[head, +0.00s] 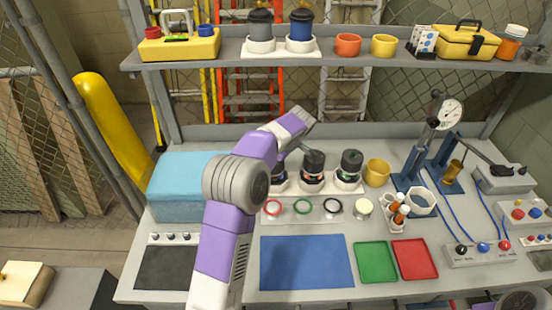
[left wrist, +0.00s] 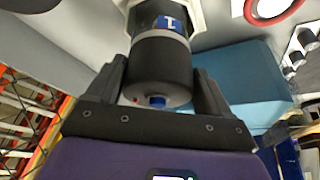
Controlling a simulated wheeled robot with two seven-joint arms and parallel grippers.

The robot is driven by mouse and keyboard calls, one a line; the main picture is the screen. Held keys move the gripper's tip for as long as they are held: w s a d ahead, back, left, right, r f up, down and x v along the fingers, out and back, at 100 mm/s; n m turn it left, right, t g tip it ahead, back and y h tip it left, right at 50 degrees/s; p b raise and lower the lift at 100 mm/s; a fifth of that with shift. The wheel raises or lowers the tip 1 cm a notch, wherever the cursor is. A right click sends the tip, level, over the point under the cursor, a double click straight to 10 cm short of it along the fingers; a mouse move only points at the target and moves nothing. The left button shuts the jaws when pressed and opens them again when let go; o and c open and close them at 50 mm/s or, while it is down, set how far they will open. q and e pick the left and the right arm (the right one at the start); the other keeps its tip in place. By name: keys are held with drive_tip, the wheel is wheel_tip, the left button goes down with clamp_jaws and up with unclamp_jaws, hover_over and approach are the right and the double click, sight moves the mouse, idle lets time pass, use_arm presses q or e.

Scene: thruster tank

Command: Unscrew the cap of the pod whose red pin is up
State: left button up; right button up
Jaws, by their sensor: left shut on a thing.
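Three dark-capped pods stand in a white rack at the middle of the bench: the left pod (head: 280,184), partly hidden by my arm, the middle pod (head: 313,168) and the right pod (head: 350,167). My left gripper (left wrist: 162,72) is shut on the black cap (left wrist: 160,62) of the left pod, a finger on each side. Below the cap, the pod body carries a blue label (left wrist: 170,22) reading 1. My right gripper is out of view.
A strip with several rings (head: 303,207) lies in front of the pods. A blue mat (head: 306,262), a green tray (head: 376,261) and a red tray (head: 415,259) lie nearer. A yellow cup (head: 377,172) stands right of the rack, a blue box (head: 187,185) left.

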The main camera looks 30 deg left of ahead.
use_arm(q)
drive_tip(key=shift+s+a+f+n+g+p, duration=0.15)
drive_tip(key=shift+n+g+p, duration=0.15)
drive_tip(key=shift+n+p, duration=0.3)
drive_tip(key=shift+s+d+n+g+p, duration=0.1)
drive_tip(key=shift+n+g+p, duration=0.25)
drive_tip(key=shift+n, duration=0.45)
drive_tip(key=shift+f, duration=0.1)
drive_tip(key=o, duration=0.8)
drive_tip(key=shift+o, duration=0.3)
